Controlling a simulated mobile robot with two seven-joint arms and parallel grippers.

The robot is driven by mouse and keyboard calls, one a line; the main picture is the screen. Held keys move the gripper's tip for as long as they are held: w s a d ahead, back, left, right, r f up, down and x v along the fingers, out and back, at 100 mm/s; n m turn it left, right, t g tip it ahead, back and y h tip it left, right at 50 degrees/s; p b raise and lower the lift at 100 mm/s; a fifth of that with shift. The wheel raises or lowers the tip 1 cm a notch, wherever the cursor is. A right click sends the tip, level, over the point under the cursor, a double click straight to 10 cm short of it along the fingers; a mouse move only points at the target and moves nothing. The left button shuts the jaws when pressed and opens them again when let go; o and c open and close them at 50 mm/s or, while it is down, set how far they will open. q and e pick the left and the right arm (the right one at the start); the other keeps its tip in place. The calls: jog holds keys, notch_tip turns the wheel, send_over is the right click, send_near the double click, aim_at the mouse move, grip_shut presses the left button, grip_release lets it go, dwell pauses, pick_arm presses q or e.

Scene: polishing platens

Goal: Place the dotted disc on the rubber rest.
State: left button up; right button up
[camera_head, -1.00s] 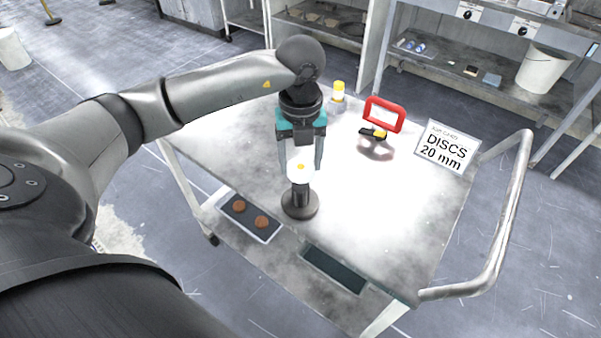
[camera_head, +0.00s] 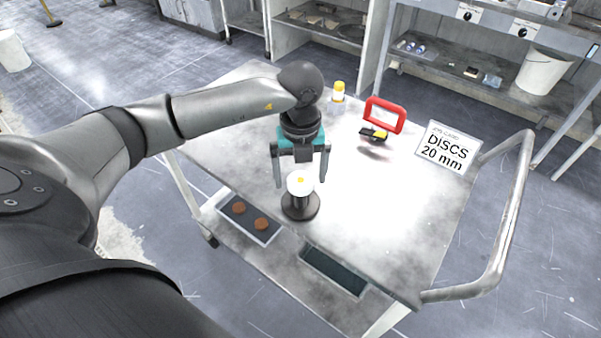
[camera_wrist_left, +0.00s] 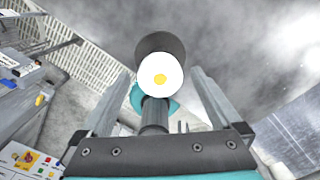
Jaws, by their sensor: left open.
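The dotted disc (camera_head: 300,184), white with a yellow dot, appears to sit level on top of a black round-based stand (camera_head: 300,207). It also shows in the left wrist view (camera_wrist_left: 160,76), with the dark round base behind it. My left gripper (camera_head: 301,183) is open, with one finger on each side of the disc and a visible gap. A flat dark pad (camera_head: 334,271) lies near the table's front edge. I cannot tell by name whether the stand or the pad is the rubber rest. My right gripper is out of view.
A tray with brown discs (camera_head: 248,219) lies left of the stand. A red frame (camera_head: 385,114), a yellow-topped bottle (camera_head: 338,91) and a "DISCS 20 mm" sign (camera_head: 447,148) stand toward the back. A cart handle (camera_head: 509,220) rises at right. The table's middle right is clear.

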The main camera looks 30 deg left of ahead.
aim_at(301, 180)
pick_arm(q)
jog(key=shift+r, duration=0.25)
notch_tip(301, 180, up, 12)
jog(key=p, duration=0.1)
jog(key=shift+p, duration=0.4)
